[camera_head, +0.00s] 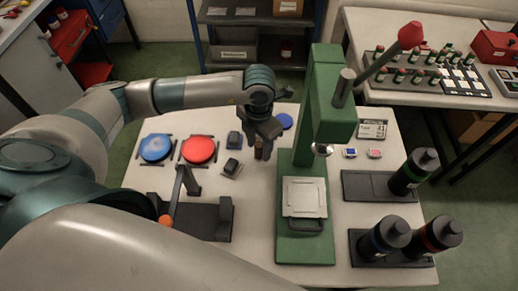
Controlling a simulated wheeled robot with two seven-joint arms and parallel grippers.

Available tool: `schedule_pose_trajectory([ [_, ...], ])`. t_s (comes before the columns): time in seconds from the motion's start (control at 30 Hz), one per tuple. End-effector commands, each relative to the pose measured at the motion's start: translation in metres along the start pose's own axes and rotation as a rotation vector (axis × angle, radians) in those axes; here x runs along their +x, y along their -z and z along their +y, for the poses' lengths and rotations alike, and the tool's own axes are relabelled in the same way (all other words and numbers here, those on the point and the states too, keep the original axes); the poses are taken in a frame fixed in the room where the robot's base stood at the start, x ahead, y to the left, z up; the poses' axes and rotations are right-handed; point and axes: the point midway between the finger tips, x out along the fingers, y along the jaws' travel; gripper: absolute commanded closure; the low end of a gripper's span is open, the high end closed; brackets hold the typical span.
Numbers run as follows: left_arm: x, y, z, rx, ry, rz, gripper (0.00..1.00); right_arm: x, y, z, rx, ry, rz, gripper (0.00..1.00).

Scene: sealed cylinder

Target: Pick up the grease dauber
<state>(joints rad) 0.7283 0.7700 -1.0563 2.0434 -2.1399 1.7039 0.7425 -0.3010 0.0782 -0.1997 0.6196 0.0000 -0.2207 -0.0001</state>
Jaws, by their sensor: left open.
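My left gripper (262,143) reaches in from the left and points down over the table, left of the green press. Its jaws are open. A small brown upright piece (259,152) shows at its fingertips; it may be the grease dauber, but it is too small and too covered to be sure. I cannot tell whether the fingers touch it. A blue round lid or pot (285,121) lies just behind and right of the gripper. My right gripper is not in view.
The green press (308,170) stands close right of the gripper. Blue (157,148) and red (199,149) discs and small dark blocks (232,168) lie to the left. A dark lever fixture (205,218) is at front left. Black cylinders (415,170) stand on trays at right.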

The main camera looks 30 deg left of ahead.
Motion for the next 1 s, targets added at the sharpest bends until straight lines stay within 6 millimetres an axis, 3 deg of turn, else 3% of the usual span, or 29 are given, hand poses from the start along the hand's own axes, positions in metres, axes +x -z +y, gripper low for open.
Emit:
schedule_pose_trajectory([
  [0.33, 0.000, 0.000, 0.000, 0.000, 0.000, 0.000, 0.57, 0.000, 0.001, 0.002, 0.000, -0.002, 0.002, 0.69],
  [0.5, 0.000, 0.000, 0.000, 0.000, 0.000, 0.000, 0.98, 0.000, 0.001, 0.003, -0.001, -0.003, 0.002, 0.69],
  [0.53, 0.000, 0.000, 0.000, 0.000, 0.000, 0.000, 1.00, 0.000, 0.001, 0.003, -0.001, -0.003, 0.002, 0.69],
  [1.0, -0.010, -0.001, 0.000, 0.000, 0.002, -0.002, 1.00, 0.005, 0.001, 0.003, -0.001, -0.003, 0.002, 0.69],
])
